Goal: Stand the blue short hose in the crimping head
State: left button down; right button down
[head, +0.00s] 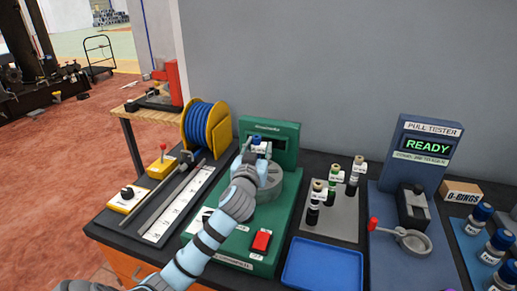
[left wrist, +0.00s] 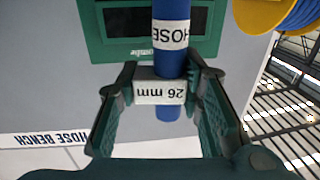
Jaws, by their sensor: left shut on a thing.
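The blue short hose (left wrist: 168,50) is held upright between the fingertips of my left gripper (left wrist: 160,88). It carries white labels reading HOSE and 26 mm. In the head view the hose (head: 262,149) shows just beyond my left gripper (head: 254,160). The crimping head (head: 290,184) is a grey round block on the green crimping machine (head: 279,232). My gripper and the hose overlap its left and back part in the picture. My wrist hides the contact area, so I cannot tell whether the hose touches the head. My right gripper is not in view.
A blue hose reel (head: 206,126) stands behind left, beside a white ruler strip (head: 178,205). A blue tray (head: 322,265) lies empty in front. The pull tester (head: 420,150) reads READY.

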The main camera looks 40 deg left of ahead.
pick_arm(q)
jog(key=shift+f+b, duration=0.4)
jog(key=shift+f, duration=0.1)
dwell(0.4)
jog(key=c, duration=1.4)
grip_release()
jog(key=shift+s, duration=0.1)
jog(key=shift+s+d, duration=0.2)
jog(key=shift+s, duration=0.1)
jog(key=p+v, duration=0.2)
jog(key=v, duration=0.8)
jog(key=shift+p, duration=0.3)
jog(key=shift+s, duration=0.1)
